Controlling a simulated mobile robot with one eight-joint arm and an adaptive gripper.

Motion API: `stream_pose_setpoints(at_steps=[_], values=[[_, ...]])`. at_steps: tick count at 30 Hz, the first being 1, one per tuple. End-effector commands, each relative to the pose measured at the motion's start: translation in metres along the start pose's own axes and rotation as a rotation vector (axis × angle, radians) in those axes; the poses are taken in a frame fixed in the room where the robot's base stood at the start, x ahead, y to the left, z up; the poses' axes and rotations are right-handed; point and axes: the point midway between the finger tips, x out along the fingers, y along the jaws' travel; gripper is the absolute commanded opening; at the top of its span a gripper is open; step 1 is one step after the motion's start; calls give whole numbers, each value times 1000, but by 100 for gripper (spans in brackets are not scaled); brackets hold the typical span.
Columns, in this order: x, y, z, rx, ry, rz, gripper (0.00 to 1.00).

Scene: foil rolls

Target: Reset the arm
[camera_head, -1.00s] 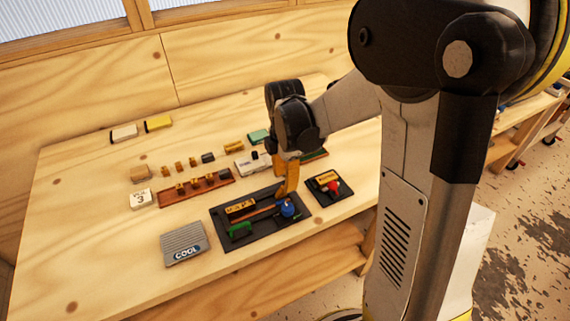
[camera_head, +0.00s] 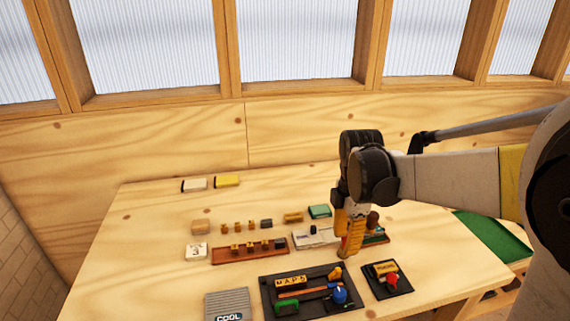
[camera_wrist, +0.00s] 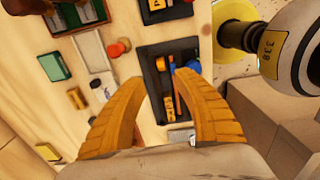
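My gripper (camera_head: 346,240) hangs above the wooden table, over the back right of a dark tray (camera_head: 270,302). In the wrist view its two orange ribbed fingers (camera_wrist: 160,82) are spread apart with nothing between them. The tray bears a yellow "MAPS" block (camera_head: 290,281), an orange-brown strip, a green piece (camera_head: 287,308), a blue knob-like piece (camera_head: 340,296) and a small yellow-orange piece (camera_head: 336,272). The tray also shows beyond my fingers in the wrist view (camera_wrist: 150,70). My arm reaches in from the right.
A smaller dark tray (camera_head: 402,288) with a red piece stands to the right. A brown rack (camera_head: 225,256) of small blocks, a white tile (camera_head: 196,251) and a grey "COOL" block (camera_head: 228,300) are left. Two blocks lie at the back. The table's left part is mostly clear; a wall with windows stands behind.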

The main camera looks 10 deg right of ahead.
Motion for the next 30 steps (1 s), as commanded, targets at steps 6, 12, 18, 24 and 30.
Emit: stream_pose_setpoints(at_steps=[6, 12, 18, 24, 30], values=[[-21, -23, -14, 234, 0, 95, 37], [-47, -68, -40, 742, 94, 294, 37], [-53, -107, -58, 1207, 296, 435, 37], [-50, -125, -67, 1461, 455, 479, 37], [-50, -127, -68, 1514, 491, 482, 37]])
